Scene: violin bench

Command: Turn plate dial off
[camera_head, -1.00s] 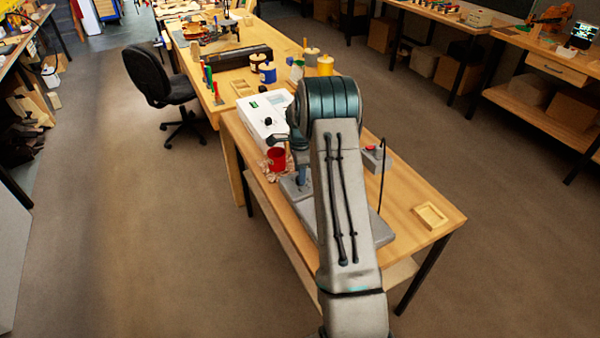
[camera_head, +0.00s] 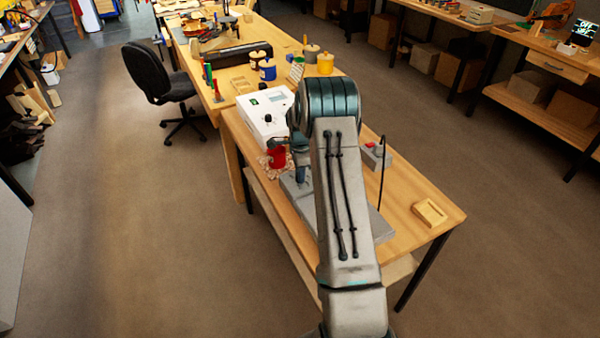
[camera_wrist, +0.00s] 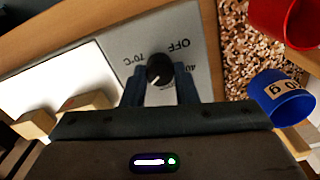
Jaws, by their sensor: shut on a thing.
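The plate dial (camera_wrist: 158,70) is a black round knob with a white mark, on a grey panel lettered OFF, 70°C and a partly hidden 40. My gripper (camera_wrist: 160,88) is over the panel, its two dark fingers on either side of the dial and shut on it. The white mark points to the lower left in the wrist view, away from the OFF lettering. A white plate surface (camera_wrist: 50,80) lies left of the panel. In the head view my arm hides the dial and much of the grey plate unit (camera_head: 382,228).
A red cup (camera_head: 277,157) stands beside the plate unit; a blue labelled cup (camera_wrist: 282,98) is close to the gripper's right. A white box (camera_head: 262,104) with a green display stands behind.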

